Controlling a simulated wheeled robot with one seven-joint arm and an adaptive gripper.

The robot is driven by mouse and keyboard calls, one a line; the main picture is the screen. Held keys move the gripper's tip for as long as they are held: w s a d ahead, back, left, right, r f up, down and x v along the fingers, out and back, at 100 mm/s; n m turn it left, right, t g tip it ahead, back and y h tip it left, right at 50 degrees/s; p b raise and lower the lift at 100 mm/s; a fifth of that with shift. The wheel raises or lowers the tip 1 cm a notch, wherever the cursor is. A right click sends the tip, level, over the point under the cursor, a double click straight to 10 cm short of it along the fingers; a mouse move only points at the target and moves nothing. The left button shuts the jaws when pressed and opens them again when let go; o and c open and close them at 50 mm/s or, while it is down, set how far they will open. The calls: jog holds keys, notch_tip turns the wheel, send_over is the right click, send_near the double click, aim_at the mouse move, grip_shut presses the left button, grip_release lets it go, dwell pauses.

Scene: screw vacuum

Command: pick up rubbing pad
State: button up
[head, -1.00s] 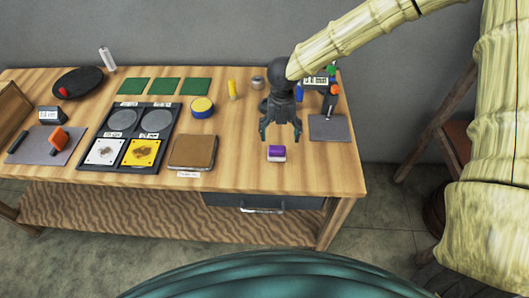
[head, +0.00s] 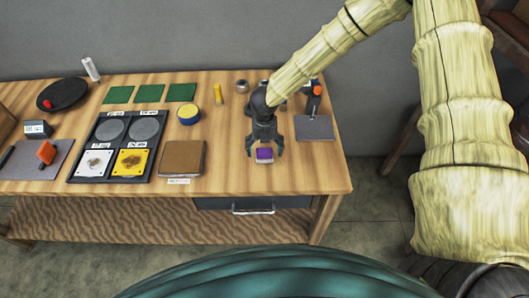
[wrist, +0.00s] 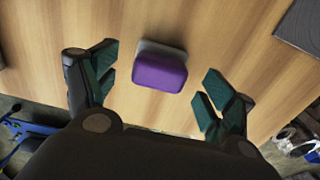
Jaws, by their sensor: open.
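The rubbing pad is a small block with a purple top and a pale grey base. In the head view the rubbing pad (head: 264,154) lies on the wooden table near its front right. It also shows in the wrist view (wrist: 159,73), between and a little beyond the fingertips. My gripper (head: 265,150) is over the pad with its fingers pointing down. In the wrist view my gripper (wrist: 165,85) is open, with one teal-padded finger on each side of the pad and gaps to both. It holds nothing. The exact height above the table is hard to tell.
A brown board (head: 184,158) lies left of the gripper, beside a black tray (head: 96,178) with square plates and discs. A grey mat (head: 314,128) lies to the right. A blue-and-yellow round tin (head: 188,115) stands behind the board. Bare table surrounds the pad.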

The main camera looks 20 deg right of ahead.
aim_at(265, 150)
jog(key=shift+f, duration=1.15)
jog(key=c, duration=1.1)
jog(key=shift+r, duration=0.1)
jog(key=shift+r+b, duration=1.35)
jog(key=shift+r, duration=3.6)
